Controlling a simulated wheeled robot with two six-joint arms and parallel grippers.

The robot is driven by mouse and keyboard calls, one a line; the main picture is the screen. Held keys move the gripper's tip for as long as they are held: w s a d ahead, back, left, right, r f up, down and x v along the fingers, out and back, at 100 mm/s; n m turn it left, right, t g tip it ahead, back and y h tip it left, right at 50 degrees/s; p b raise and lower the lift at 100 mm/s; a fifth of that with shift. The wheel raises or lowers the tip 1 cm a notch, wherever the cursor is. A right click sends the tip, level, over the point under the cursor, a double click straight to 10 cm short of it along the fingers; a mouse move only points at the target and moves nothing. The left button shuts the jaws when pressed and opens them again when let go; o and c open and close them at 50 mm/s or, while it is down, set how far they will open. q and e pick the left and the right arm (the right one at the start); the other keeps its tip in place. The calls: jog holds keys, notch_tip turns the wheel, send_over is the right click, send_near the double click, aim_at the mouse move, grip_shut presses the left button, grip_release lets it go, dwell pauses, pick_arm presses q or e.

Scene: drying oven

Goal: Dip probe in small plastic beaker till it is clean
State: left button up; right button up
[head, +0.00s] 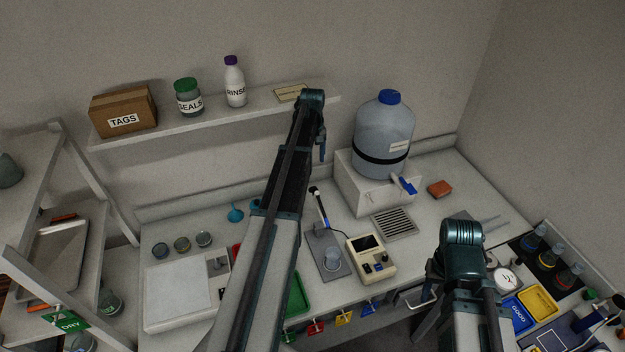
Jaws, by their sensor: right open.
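The probe (320,208) is a slim rod with a black top and a blue band, upright at the back of a grey plate (318,240). A cable joins it to the cream meter (371,262). A small clear plastic beaker (332,259) stands on the front of the plate, left of the meter. My left arm reaches up past the plate's left side; its gripper (322,145) shows only as a small part below the wrist, above the probe and apart from it. My right gripper (485,222) is open and mostly hidden behind my right wrist, right of the meter.
A large blue-capped jug (384,138) with a blue tap stands on a white block (362,186). Flasks (553,257) and a yellow tray (538,302) are at right. A shelf (213,119) overhangs behind.

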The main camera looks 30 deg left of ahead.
pick_arm(q)
jog(key=shift+f, duration=0.15)
notch_tip(320, 180, down, 14)
jog(key=b, duration=1.3)
jog(key=shift+r+b, duration=0.2)
jog(key=shift+b, duration=0.2)
grip_shut()
jog(key=shift+d, duration=0.1)
